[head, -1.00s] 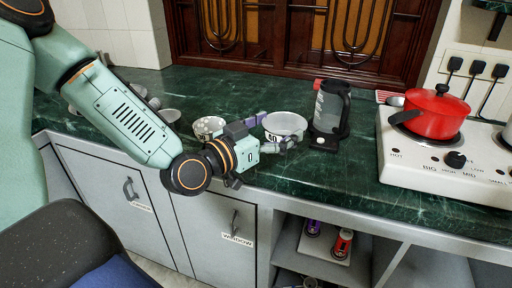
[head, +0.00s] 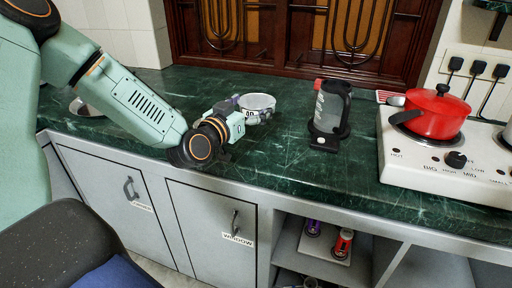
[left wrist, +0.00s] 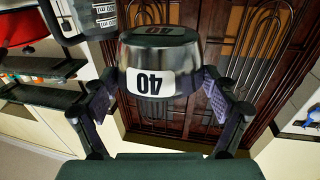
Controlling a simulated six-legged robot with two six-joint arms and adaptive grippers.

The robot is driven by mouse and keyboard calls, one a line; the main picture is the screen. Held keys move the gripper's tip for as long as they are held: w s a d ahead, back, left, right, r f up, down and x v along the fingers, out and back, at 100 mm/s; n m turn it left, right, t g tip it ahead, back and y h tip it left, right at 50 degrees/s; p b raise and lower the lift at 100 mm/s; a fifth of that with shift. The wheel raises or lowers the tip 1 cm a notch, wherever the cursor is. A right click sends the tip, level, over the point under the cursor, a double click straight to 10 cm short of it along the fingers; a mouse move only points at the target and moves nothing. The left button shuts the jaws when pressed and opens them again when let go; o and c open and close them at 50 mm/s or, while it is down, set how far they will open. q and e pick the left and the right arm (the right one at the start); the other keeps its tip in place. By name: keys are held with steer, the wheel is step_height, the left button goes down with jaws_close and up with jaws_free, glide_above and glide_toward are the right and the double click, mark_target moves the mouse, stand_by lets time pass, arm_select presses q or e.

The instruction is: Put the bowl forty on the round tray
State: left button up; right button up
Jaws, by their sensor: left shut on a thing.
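The bowl forty (head: 258,101) is a metal bowl with a pale inside, above the counter in the middle of the head view. In the left wrist view the bowl (left wrist: 157,55) shows its white "40" label upside down. My left gripper (head: 250,110) is shut on the bowl, with one finger on each side of it. Behind the gripper, the bowl's far side is hidden. I cannot make out a round tray for certain; a pale round dish (head: 84,107) is partly hidden behind my left arm. My right gripper is not in view.
A black and clear jug-like appliance (head: 330,115) stands right of the bowl. A red pot (head: 432,112) sits on the white stove (head: 430,165) at the right. The green counter (head: 290,165) is clear in front of the appliance. Cans stand on a shelf below.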

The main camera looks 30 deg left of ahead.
arm_select(q)
step_height(320, 180, down, 9)
steer(key=b, duration=0.4)
steer(key=shift+b, duration=0.4)
steer(key=shift+f, duration=0.35)
steer(key=shift+f, duration=0.1)
steer(key=o, duration=1.2)
steer(key=shift+c, duration=0.2)
